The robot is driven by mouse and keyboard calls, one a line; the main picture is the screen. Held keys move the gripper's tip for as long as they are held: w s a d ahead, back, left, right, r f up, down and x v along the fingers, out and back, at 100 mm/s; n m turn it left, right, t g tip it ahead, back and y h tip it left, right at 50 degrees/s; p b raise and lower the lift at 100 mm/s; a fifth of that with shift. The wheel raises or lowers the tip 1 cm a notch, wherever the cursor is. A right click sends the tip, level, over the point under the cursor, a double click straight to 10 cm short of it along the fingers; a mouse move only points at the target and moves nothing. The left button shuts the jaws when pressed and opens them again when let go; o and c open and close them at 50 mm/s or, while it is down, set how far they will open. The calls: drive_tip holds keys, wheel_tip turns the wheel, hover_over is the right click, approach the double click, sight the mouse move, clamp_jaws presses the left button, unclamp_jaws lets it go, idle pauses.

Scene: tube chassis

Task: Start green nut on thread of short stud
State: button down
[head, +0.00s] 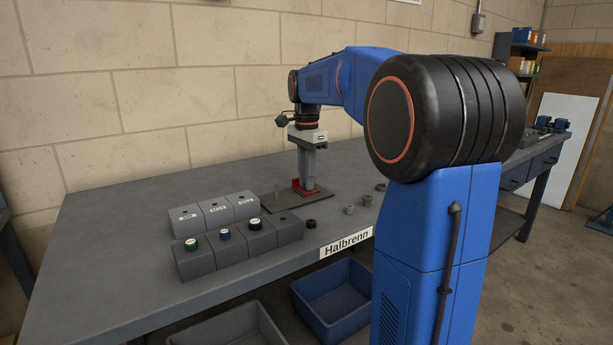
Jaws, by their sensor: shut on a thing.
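My gripper (308,184) points straight down over the dark plate (328,200) on the bench. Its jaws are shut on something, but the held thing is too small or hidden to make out. A red piece (299,188) sits on the plate at the fingertips. A short grey upright post (277,190) stands on the plate to their left. I cannot tell whether it is the short stud. A green round piece with a white top (192,244) sits on the front left grey block. I cannot tell whether it is the green nut.
Grey blocks (215,212) stand in two rows left of the plate; front ones carry blue (225,234) and black (254,224) pieces. A black nut (311,223) and several grey nuts (349,210) lie near the front edge. The bench's left end (100,240) is clear.

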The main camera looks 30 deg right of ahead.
drive_tip(key=c, duration=1.6)
unclamp_jaws()
wheel_tip(320, 180, up, 17)
drive_tip(key=shift+r, duration=0.2)
